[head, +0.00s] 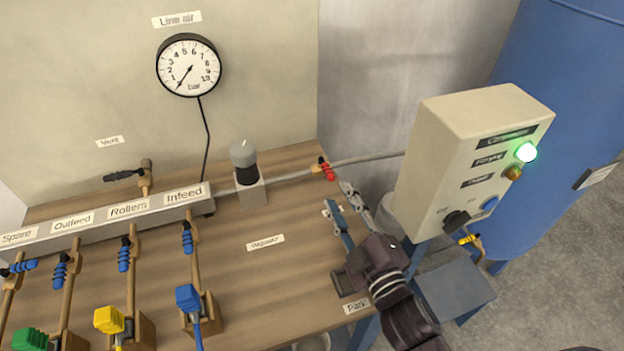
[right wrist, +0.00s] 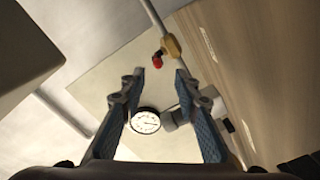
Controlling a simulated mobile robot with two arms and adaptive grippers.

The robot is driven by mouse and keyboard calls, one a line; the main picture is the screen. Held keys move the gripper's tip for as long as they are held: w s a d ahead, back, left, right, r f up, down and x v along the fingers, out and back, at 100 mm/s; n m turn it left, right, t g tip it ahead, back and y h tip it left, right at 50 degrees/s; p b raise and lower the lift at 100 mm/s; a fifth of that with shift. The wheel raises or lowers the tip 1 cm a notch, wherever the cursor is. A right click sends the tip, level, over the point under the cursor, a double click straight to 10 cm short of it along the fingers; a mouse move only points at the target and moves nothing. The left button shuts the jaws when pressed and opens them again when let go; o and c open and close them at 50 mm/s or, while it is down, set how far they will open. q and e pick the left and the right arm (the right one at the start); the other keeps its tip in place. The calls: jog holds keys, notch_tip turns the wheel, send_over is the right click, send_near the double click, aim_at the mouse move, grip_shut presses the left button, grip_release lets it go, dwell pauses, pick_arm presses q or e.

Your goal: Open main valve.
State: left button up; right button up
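A brass valve with a red handle (head: 326,171) sits on the grey air pipe near the back right corner of the workbench; I take it as the main valve, though no label on it shows. In the right wrist view its red handle (right wrist: 157,60) hangs beside the brass body (right wrist: 171,45), just beyond the fingertips. My right gripper (head: 338,198) is open and empty, in front of the valve and apart from it. Its two blue-padded fingers (right wrist: 160,76) stand wide on either side of the handle in the wrist view. My left gripper is out of view.
A control box (head: 460,165) with a lit green lamp stands close right of my right arm. The regulator (head: 248,180) sits left of the valve. The gauge (head: 189,65) needle points near the low end. The workbench around the "Regulator" label (head: 265,242) is clear.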

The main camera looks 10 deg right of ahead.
aim_at(330, 172)
jog(key=shift+w+d, duration=0.15)
jog(key=shift+w, duration=0.3)
jog(key=p+x, duration=0.1)
jog(key=x, duration=0.4)
jog(key=shift+w+d, duration=0.1)
jog(key=shift+w, duration=0.3)
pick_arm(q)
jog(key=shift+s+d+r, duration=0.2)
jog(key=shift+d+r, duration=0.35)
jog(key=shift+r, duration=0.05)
pick_arm(e)
jog(key=shift+w, duration=0.7)
jog(key=shift+c, duration=0.4)
grip_shut()
jog(key=shift+a, duration=0.2)
